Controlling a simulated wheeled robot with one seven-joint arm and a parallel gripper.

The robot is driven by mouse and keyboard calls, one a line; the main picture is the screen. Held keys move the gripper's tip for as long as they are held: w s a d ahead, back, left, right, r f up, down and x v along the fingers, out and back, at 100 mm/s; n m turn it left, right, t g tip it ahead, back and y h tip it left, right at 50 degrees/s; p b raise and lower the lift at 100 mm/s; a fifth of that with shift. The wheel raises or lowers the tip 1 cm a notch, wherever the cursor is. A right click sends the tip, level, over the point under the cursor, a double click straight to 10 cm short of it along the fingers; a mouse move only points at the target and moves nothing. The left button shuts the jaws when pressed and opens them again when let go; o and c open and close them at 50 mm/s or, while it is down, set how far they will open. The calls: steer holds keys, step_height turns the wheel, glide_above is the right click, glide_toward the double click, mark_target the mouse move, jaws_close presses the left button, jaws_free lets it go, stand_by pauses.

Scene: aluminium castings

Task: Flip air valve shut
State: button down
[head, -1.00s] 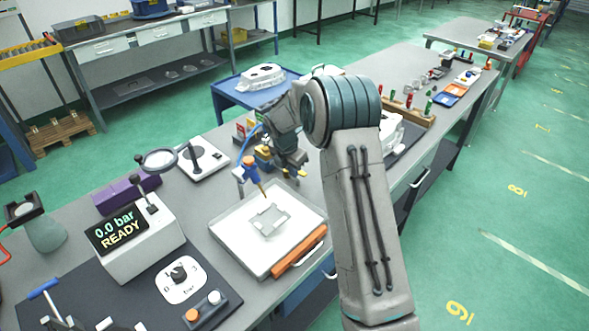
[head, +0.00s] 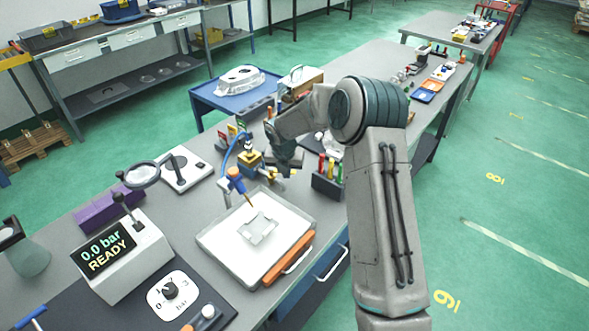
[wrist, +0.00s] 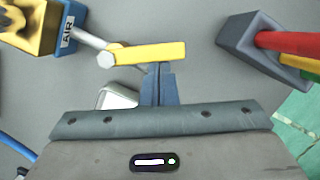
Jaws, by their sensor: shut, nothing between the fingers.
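The air valve's yellow lever (wrist: 150,53) lies across the upper middle of the wrist view. Its left end meets a metal hex nut (wrist: 106,58) on a short pipe from a brass-coloured block (wrist: 28,22) with a blue AIR label (wrist: 67,28). The lever points right, at a slight angle to the pipe. My gripper (wrist: 160,70) is shut and empty, its tips right at the lever's near edge; I cannot tell whether they touch. In the head view my gripper (head: 287,166) is low over the bench beside the yellow valve block (head: 252,161).
A dark holder with red, yellow and green handles (head: 327,182) stands close to the right of my gripper. The display box (head: 120,255) reads 0.0 bar READY.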

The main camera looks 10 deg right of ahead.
steer(key=shift+w+d+p, duration=0.3)
steer(key=shift+w, duration=0.45)
steer(key=shift+w+d+p, duration=0.3)
steer(key=shift+w, duration=1.65)
steer(key=s+d, duration=0.3)
steer(key=shift+d+r, duration=0.1)
steer(key=shift+r, duration=0.2)
steer(key=d+b+v, duration=0.1)
steer(key=v, duration=0.8)
steer(key=shift+d+r+b, duration=0.2)
steer(key=shift+d+b, duration=0.15)
steer(key=shift+b, duration=0.05)
steer(key=shift+w, duration=0.1)
